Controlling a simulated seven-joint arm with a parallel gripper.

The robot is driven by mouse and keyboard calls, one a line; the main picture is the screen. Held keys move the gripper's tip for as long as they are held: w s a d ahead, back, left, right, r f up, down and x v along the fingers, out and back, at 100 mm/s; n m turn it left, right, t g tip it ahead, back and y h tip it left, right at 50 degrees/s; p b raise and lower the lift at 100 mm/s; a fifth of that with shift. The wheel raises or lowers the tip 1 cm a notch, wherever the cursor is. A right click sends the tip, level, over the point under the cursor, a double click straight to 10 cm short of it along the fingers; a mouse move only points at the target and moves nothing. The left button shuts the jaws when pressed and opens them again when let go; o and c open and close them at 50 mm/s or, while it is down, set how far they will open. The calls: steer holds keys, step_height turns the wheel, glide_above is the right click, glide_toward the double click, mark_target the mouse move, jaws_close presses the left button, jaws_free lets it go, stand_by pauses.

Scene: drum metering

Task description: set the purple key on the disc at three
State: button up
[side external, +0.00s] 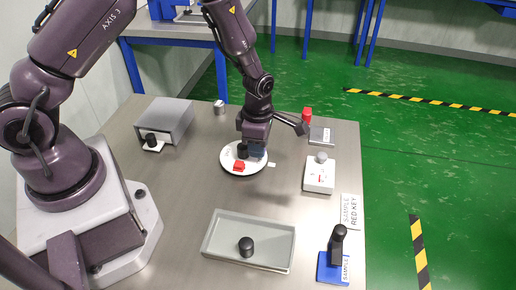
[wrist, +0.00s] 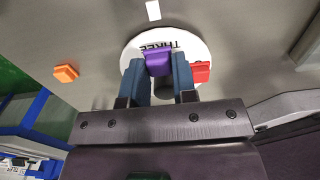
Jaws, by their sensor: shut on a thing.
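A round white disc (side external: 230,155) lies on the steel table, and its printed word THREE shows in the wrist view (wrist: 190,42). A red key (side external: 239,166) sits on the disc and also shows at the right in the wrist view (wrist: 201,72). A dark knob (side external: 242,150) stands on the disc. My gripper (wrist: 158,66) is shut on the purple key (wrist: 158,62), with a blue finger on each side, over the disc beside the word THREE. I cannot tell whether the key touches the disc. In the side view my gripper (side external: 257,151) hides the purple key.
An orange piece (wrist: 66,73) lies apart from the disc. A white box with a grey knob (side external: 319,175) stands right of the disc. A grey tray (side external: 220,238) and a blue stand (side external: 328,270) are in front; a grey housing (side external: 172,119) is behind left.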

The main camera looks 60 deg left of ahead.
steer(key=shift+f, duration=0.8)
steer(key=shift+f, duration=0.15)
steer(key=o, duration=0.9)
